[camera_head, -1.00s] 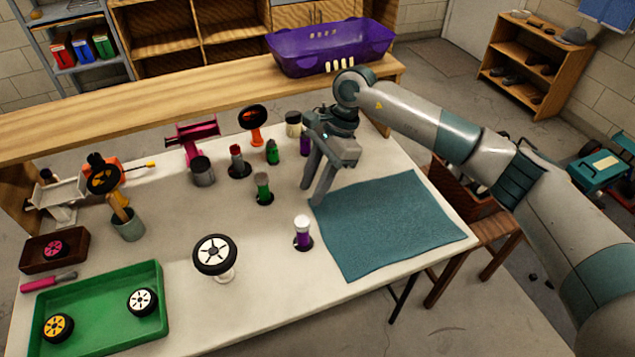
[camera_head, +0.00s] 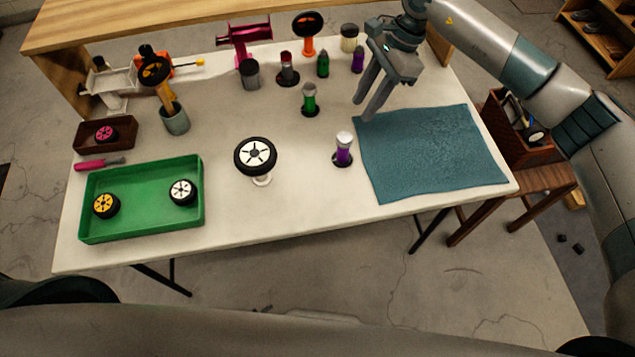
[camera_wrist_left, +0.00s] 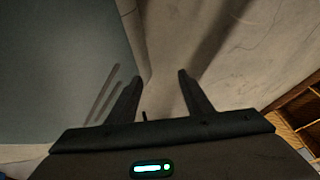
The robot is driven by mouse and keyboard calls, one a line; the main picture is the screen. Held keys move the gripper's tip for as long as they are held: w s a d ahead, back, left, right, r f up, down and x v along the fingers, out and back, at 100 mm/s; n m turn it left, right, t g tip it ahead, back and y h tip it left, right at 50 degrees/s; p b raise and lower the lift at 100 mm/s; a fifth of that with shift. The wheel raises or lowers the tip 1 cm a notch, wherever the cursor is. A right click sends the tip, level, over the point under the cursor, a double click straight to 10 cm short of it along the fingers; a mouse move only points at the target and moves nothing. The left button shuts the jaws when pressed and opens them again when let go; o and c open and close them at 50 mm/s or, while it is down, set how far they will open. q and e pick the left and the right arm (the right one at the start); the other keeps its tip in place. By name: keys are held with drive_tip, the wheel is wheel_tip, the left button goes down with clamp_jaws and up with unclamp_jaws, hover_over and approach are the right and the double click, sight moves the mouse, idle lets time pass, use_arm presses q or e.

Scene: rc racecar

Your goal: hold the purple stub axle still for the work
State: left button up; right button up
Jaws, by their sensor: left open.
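The purple stub axle (camera_head: 344,153) stands upright in a dark round base on the white table, near the front middle, with a pale cap on top. It is just left of the blue mat. My right gripper (camera_head: 363,110) points down by the mat's back left corner, behind the axle and apart from it. Its two fingers are spread with nothing seen between them. My left gripper (camera_wrist_left: 158,77) shows only in the left wrist view, open and empty. The axle cannot be made out in that view.
A white-hubbed wheel (camera_head: 255,155) stands left of the axle. A green tray (camera_head: 143,228) with two wheels lies at the front left. Several coloured parts, including a green one (camera_head: 309,98), stand behind. The blue mat (camera_head: 430,150) is bare.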

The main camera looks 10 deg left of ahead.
sight(351, 136)
use_arm(q)
drive_tip(key=w+d+r+m+t+h, duration=0.3)
drive_tip(key=w+d+r+m, duration=0.3)
drive_tip(key=d+r+m, duration=0.25)
drive_tip(key=w+d+r+m+t+h, duration=0.2)
drive_tip(key=w+d+r+m, duration=0.5)
drive_tip(key=d+r, duration=0.15)
drive_tip(key=d+r+m+t+h, duration=0.1)
drive_tip(key=d+r+m+h, duration=0.1)
drive_tip(key=d+r+m, duration=0.5)
drive_tip(key=w+d+r+m+t+h, duration=0.1)
drive_tip(key=d+r+m+h, duration=0.3)
drive_tip(key=r, duration=0.6)
drive_tip(key=d+r+m+t+h, duration=0.1)
drive_tip(key=d+r+m, duration=0.2)
drive_tip(key=r+m, duration=0.4)
drive_tip(key=w+a+r+t+y, duration=0.1)
drive_tip(key=w+a+y, duration=0.1)
drive_tip(key=a, duration=0.4)
drive_tip(key=w+a+r+n+t+y, duration=0.1)
drive_tip(key=w+a+r+y, duration=0.1)
drive_tip(key=w+a, duration=0.3)
drive_tip(key=w+a+r+n+t+y, duration=0.1)
drive_tip(key=w+a, duration=0.3)
drive_tip(key=a, duration=0.5)
drive_tip(key=shift+r+y, duration=0.4)
drive_tip(key=shift+y, duration=0.5)
drive_tip(key=shift+w, duration=0.1)
